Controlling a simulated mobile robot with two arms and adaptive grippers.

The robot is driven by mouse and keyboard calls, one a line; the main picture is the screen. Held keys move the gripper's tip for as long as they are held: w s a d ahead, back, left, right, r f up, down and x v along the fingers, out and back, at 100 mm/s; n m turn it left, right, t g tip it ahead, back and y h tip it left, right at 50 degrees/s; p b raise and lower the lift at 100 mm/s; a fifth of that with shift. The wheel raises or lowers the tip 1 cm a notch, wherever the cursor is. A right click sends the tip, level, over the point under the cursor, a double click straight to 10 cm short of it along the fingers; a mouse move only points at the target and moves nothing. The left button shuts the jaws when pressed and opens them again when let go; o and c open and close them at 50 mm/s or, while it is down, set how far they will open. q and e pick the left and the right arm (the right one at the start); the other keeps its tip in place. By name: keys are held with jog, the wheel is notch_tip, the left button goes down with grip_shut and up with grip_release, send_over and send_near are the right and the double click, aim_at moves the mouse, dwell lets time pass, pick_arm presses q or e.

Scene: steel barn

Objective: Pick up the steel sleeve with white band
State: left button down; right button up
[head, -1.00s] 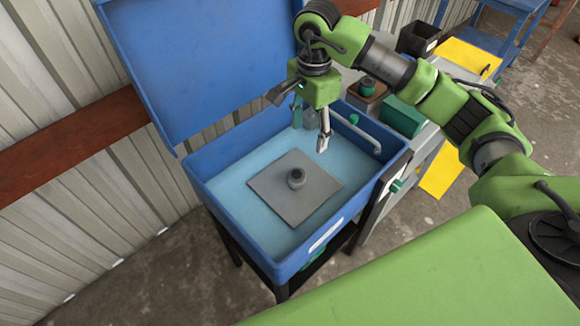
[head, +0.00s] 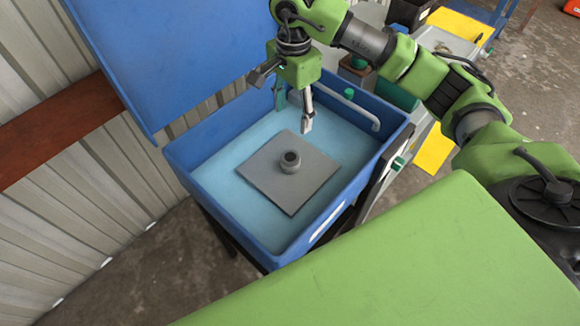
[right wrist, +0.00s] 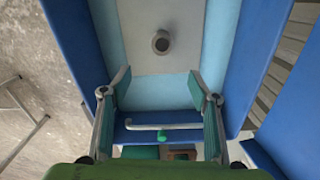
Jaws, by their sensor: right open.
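A short grey steel sleeve (head: 291,163) stands upright on a flat grey plate (head: 265,180) inside a blue parts-washer-like tub (head: 180,163). It also shows in the right wrist view (right wrist: 161,42), with its dark bore facing me. I cannot make out a white band on it. My right gripper (head: 288,101) is open and empty, above the back part of the tub and apart from the sleeve. In the right wrist view, the sleeve lies beyond my open fingertips (right wrist: 159,78), roughly centred between them. My left gripper is not in view.
The tub's raised blue lid (head: 165,60) stands behind it at the left. A pale pipe (head: 350,112) with a green knob runs along the tub's back right rim. A grey bench with green and dark items stands behind. The plate around the sleeve is clear.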

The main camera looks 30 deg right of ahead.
notch_tip(320, 180, down, 4)
jog(key=f+b, duration=0.1)
jog(key=b, duration=0.3)
jog(key=p, duration=0.2)
send_over(290, 157)
jog(key=f, duration=0.7)
jog(key=shift+s+d+f, duration=0.2)
jog(key=shift+d+f, duration=0.05)
jog(key=shift+f, duration=0.1)
jog(key=shift+a+f+p, duration=0.1)
jog(key=shift+f+p, duration=0.35)
jog(key=shift+f, duration=0.15)
jog(key=f, duration=0.1)
jog(key=f+p, duration=0.1)
jog(key=f, duration=0.1)
jog(key=shift+w+a+f, duration=0.1)
jog(key=shift+w+f, duration=0.1)
jog(key=shift+f, duration=0.45)
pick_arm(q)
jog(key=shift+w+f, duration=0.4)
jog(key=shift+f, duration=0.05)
pick_arm(e)
jog(key=c, duration=1.4)
